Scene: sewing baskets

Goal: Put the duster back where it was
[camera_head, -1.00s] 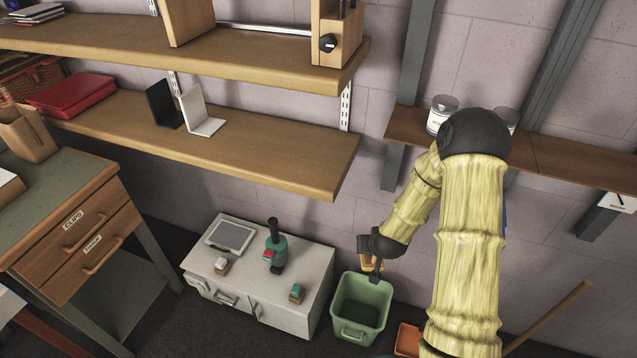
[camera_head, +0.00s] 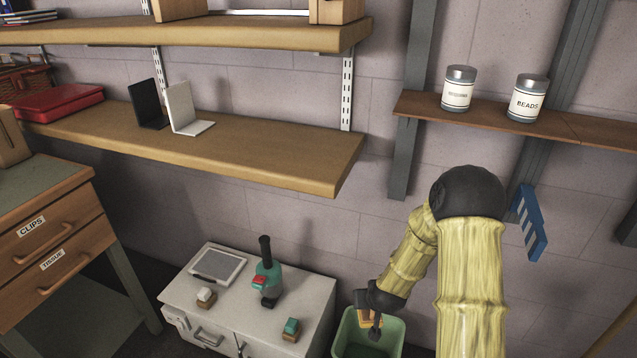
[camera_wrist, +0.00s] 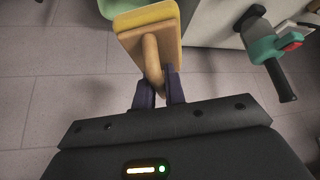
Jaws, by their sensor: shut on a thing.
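The duster is a wooden block with a handle and a yellowish pad (camera_wrist: 148,14). It fills the top middle of the wrist view and shows small and partly hidden in the head view (camera_head: 362,314). My gripper (camera_wrist: 159,86) is shut on the duster's handle. In the head view my gripper (camera_head: 375,330) holds it in the air, in front of the wall and over or beside the green bin (camera_head: 397,338). I cannot tell its exact height.
Left of the bin stands a white cabinet (camera_head: 255,320) with a teal tool (camera_head: 267,283), a tablet (camera_head: 218,264) and two small wood-based blocks. Two jars (camera_head: 458,89) stand on the right shelf. A blue rack (camera_head: 531,224) hangs below. A long wooden shelf (camera_head: 250,150) is above the cabinet.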

